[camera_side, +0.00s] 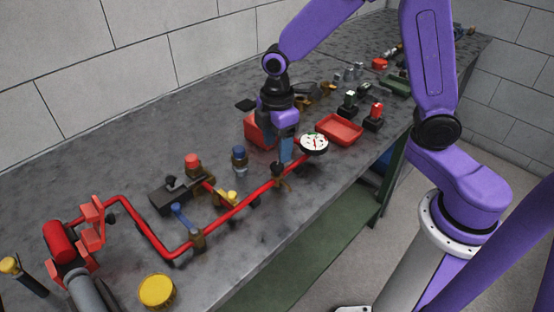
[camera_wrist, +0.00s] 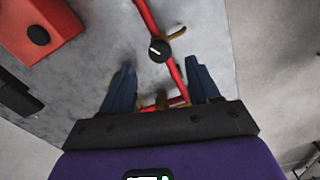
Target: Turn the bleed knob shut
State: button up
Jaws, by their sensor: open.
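The bleed knob appears to be the small round black knob (camera_wrist: 159,50) with a white line on its face, seen in the wrist view. It sits on the red pipe (camera_wrist: 172,72), beside a brass-coloured fitting. In the side view a dark knob (camera_side: 278,168) stands on the pipe, just below and left of my gripper (camera_side: 287,158). My gripper points down with blue fingers. In the wrist view my gripper (camera_wrist: 162,75) is open, its fingers apart with nothing between them at the tips. The knob shows ahead of the fingertips, apart from them.
A white dial gauge (camera_side: 314,143) stands close right of my gripper. A red box (camera_side: 256,130) is behind it and a red tray (camera_side: 340,129) lies to the right. Several valves and a blue-topped part (camera_side: 239,158) stand to the left. The table's front edge is near the pipe.

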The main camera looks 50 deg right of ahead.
aim_at(277, 165)
jog(key=shift+f, duration=2.75)
jog(key=c, duration=1)
